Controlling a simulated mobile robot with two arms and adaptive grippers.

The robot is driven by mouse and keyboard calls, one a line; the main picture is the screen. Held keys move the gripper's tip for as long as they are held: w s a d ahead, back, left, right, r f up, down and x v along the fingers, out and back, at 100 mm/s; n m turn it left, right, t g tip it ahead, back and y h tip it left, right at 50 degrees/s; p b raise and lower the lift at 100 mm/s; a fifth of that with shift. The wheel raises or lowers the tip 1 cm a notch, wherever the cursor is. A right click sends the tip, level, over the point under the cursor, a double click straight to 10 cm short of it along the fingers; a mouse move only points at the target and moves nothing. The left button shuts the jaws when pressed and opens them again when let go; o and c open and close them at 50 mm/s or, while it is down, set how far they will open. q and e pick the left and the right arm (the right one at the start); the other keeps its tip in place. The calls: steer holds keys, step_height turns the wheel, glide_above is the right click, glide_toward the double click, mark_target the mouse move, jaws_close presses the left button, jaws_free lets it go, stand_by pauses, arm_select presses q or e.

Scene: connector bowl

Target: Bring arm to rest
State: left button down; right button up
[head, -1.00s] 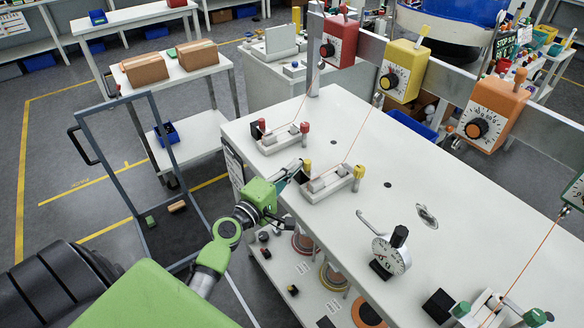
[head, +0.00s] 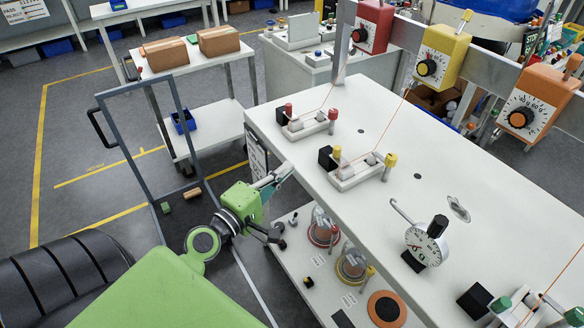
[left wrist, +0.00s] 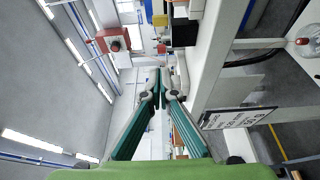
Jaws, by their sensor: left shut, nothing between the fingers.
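My left arm is green and grey, and its left gripper (head: 280,174) is just off the left edge of the white workbench (head: 420,215), with nothing held. In the left wrist view the teal fingers of the same gripper (left wrist: 161,82) meet at their tips, so it is shut and empty. It is apart from the fixture with black and yellow ends (head: 357,172) on the bench. The exact gap to the bench edge is hard to judge. My right gripper is in neither view.
A fixture with red ends (head: 308,124) and a white dial gauge (head: 425,243) stand on the bench. Red, yellow and orange dial boxes (head: 541,98) hang on a rail above. A grey-framed trolley (head: 160,155) stands left of my gripper. Spools lie on the lower shelf.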

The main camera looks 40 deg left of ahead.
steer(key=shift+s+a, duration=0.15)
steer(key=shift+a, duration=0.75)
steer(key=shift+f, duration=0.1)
